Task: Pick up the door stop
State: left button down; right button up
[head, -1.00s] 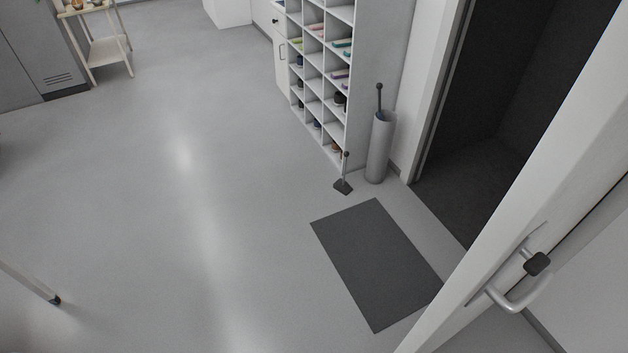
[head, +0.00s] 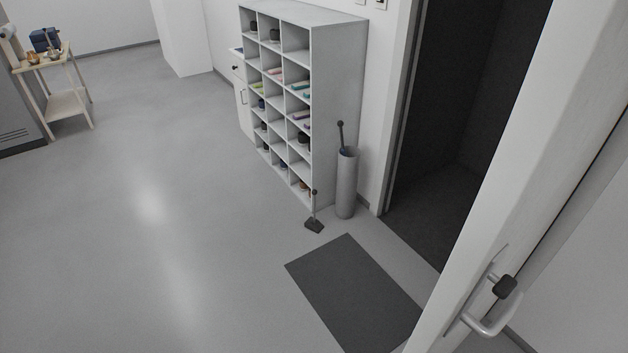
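The door stop (head: 314,225) is a dark wedge with a thin upright handle topped by a small dark knob. It stands on the grey floor at the foot of the shoe shelf, just beyond the dark mat. Nothing is touching its handle. Neither of my grippers shows in the head view.
A dark mat (head: 354,295) lies before the doorway (head: 440,130). A grey umbrella stand (head: 346,186) and a cubby shelf (head: 300,100) stand close behind the door stop. The open white door (head: 500,170) with its handle (head: 490,318) fills the right. Floor at left is clear.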

aim_at(313, 224)
jog(key=i+j, duration=0.15)
jog(key=j, duration=0.25)
jog(key=i+j, duration=0.1)
jog(key=j, duration=0.3)
jog(key=i+j+u, duration=0.1)
jog(key=j, duration=0.25)
jog(key=i+j, duration=0.2)
jog(key=j, duration=0.2)
